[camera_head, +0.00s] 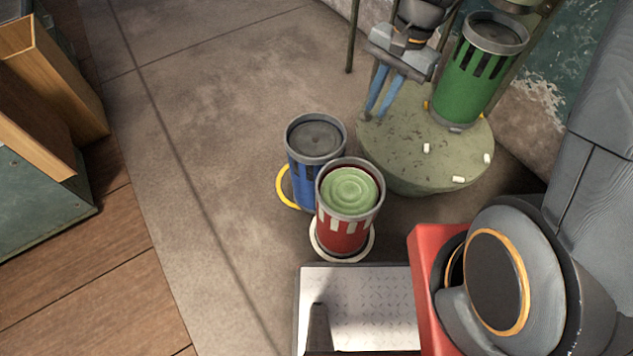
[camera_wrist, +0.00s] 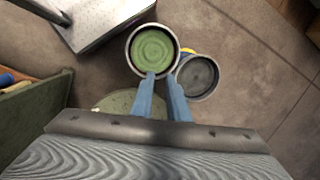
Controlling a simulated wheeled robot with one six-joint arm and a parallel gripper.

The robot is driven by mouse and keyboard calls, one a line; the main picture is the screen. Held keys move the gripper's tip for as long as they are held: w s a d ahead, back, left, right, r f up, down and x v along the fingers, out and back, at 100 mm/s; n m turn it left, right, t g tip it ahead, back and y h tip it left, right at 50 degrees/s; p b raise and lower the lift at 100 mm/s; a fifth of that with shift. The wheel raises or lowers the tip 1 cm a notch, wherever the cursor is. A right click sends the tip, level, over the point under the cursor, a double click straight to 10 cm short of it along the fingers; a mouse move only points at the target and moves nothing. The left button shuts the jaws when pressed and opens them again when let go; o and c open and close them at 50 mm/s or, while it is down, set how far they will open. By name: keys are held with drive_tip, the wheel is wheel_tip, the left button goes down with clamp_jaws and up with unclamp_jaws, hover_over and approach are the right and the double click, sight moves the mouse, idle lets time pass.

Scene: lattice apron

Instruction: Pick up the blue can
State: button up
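The blue can (camera_head: 303,184) stands upright on the floor in the head view, with a grey lid and dark slots. The red can (camera_head: 342,232), with a pale green top, stands close in front and hides part of it. My gripper (camera_head: 380,114) is above and to the right, over the edge of a round stone block, its two blue fingers apart and empty. In the wrist view, the fingertips (camera_wrist: 161,76) overlap the near edges of the red can's green top (camera_wrist: 153,50) and the blue can's grey lid (camera_wrist: 198,77). Neither can is held.
A yellow ring (camera_head: 281,187) lies at the blue can's base. A green can (camera_head: 465,89) and small white pieces stand on the round stone block (camera_head: 400,176). A metal plate (camera_head: 350,285) is in front of the red can. The floor left of the cans is clear.

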sight(328, 156)
drive_tip(key=w+a+f+m+b, duration=0.2)
drive_tip(key=f+b, duration=0.3)
drive_tip(key=f, duration=0.3)
drive_tip(key=w+a+f+m+y+b, duration=0.1)
drive_tip(key=w+a+f+m+b, duration=0.1)
drive_tip(key=f, duration=0.6)
drive_tip(key=w+a+f+m+g+y+b, duration=0.1)
drive_tip(key=w+a+f+m+b, duration=0.1)
drive_tip(key=w+f+b, duration=0.3)
drive_tip(key=shift+w+a+f+m+b, duration=0.15)
drive_tip(key=shift+a+f+b, duration=0.1)
drive_tip(key=shift+f+b, duration=0.45)
drive_tip(key=shift+w+a+f+m+b, duration=0.1)
drive_tip(key=shift+a+f+b, duration=0.15)
drive_tip(key=shift+f+b, duration=0.4)
drive_tip(key=shift+w+a+f+m+b, duration=0.15)
drive_tip(key=shift+a+f+b, duration=0.1)
drive_tip(key=shift+f+b, duration=0.45)
drive_tip(key=shift+b+x, duration=1.45)
drive_tip(key=shift+x, duration=2.15)
clamp_jaws()
drive_tip(key=shift+w+r, duration=0.15)
